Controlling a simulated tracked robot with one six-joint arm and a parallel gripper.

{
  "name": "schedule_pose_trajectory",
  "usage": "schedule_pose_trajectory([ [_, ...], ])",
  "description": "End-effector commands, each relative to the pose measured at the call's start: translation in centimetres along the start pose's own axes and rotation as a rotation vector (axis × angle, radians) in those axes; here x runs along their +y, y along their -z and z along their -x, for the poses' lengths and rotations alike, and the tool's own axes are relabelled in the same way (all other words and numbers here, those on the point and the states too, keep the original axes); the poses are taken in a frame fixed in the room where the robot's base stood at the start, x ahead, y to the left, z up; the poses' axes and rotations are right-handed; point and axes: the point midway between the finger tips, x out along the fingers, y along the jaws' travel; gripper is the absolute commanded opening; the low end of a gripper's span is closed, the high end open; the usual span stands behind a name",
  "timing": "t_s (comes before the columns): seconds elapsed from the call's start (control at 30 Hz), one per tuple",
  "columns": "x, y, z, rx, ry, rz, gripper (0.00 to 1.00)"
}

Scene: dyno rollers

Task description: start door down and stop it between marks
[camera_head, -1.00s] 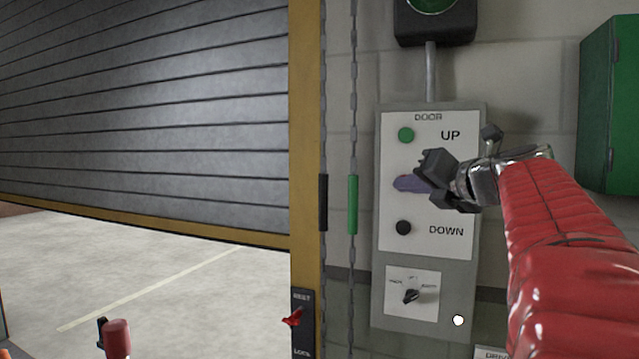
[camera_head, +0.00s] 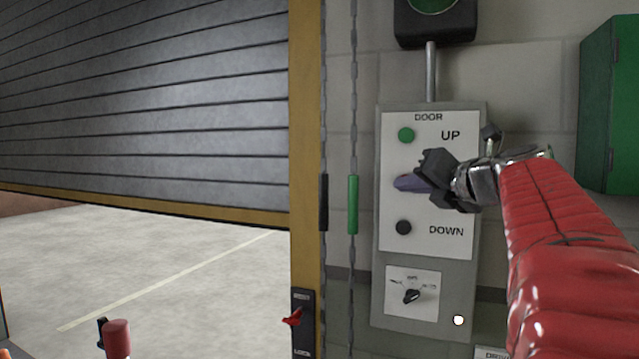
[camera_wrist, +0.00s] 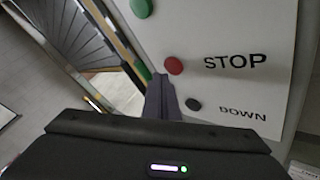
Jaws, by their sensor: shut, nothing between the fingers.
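The grey slatted door (camera_head: 150,100) is partly raised, its yellow bottom edge (camera_head: 150,207) above the floor. The control panel (camera_head: 382,275) carries a green UP button (camera_head: 406,135) and a black DOWN button (camera_head: 403,228). The red STOP button (camera_wrist: 174,66) shows in the wrist view beside my fingertips. In the head view my gripper (camera_head: 402,184) hides it. My gripper is shut and empty, its tip between UP and DOWN. I cannot tell whether it touches STOP. The DOWN button also shows in the wrist view (camera_wrist: 193,104). I cannot make out the marks.
A yellow door post (camera_head: 305,130) and hanging chains with a black handle (camera_head: 323,203) and a green handle (camera_head: 352,204) are left of the panel. A red lever (camera_head: 293,317) sits low on the post. A green cabinet (camera_head: 608,105) is at right. The doorway floor looks clear.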

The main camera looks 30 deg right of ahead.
Motion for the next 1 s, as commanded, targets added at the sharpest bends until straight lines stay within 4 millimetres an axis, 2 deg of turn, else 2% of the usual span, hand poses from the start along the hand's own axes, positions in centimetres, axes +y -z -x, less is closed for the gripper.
schedule_pose_trajectory([
  [1.0,-0.55,-0.62,-0.61,0.0,0.001,0.0,0.0],
])
